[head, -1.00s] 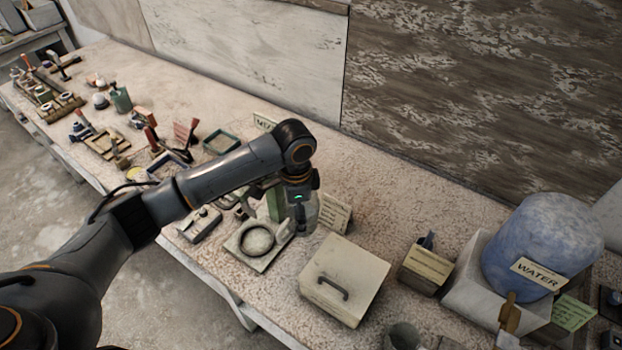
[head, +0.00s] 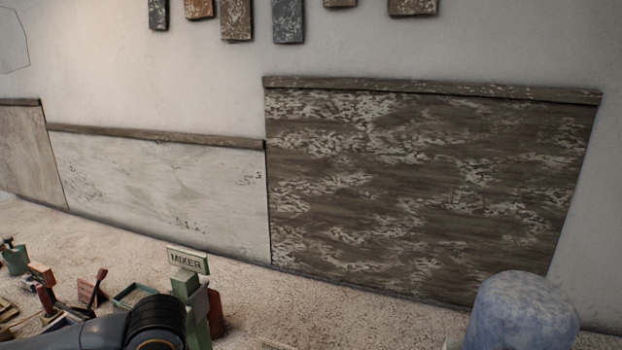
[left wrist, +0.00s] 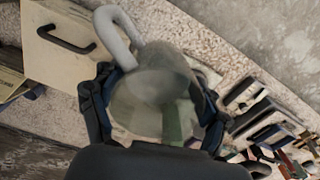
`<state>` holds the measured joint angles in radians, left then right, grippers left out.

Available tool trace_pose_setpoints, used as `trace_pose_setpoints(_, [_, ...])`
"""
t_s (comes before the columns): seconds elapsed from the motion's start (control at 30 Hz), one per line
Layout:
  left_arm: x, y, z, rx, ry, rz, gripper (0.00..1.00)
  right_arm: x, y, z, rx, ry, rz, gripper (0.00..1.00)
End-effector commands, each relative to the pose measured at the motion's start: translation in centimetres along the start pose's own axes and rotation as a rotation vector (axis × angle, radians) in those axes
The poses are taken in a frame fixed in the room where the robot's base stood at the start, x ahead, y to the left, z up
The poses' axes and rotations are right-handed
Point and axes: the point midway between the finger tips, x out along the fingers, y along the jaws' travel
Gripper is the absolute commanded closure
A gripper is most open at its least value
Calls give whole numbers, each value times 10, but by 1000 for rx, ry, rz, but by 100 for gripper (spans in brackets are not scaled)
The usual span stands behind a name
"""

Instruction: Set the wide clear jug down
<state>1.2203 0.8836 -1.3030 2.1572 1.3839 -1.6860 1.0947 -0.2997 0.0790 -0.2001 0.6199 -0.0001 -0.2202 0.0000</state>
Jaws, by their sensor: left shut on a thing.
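The clear jug (left wrist: 140,105) is in the middle of the left wrist view, with its thick pale grey handle (left wrist: 118,38) toward the top. The dark fingers of my left gripper (left wrist: 152,85) stand on either side of the jug's body and are shut on it. I see through the jug to a green shape behind it. I cannot tell whether its base touches anything. In the head view only a piece of my left arm shows at the bottom edge; the jug and the gripper are out of that view. My right gripper is in neither view.
A pale box with a dark handle (left wrist: 70,18) is close to the jug's handle. A green stand with a MIXER sign (head: 188,262) rises beside my arm. A mottled blue drum (head: 522,312) is at the lower right. Tools crowd the bench's left part.

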Motion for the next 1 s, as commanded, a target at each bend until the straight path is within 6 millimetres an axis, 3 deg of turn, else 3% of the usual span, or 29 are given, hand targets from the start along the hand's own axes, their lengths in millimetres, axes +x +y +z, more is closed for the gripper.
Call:
trace_pose_setpoints(0.03, [7, -2, 7, -40, 4, -1, 67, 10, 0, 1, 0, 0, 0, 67])
trace_pose_setpoints(0.27, [9, -2, 24, -135, 0, 2, 67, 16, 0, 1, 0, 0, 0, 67])
trace_pose_setpoints(1.0, [6, -4, 23, -139, 4, -1, 67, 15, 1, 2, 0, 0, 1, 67])
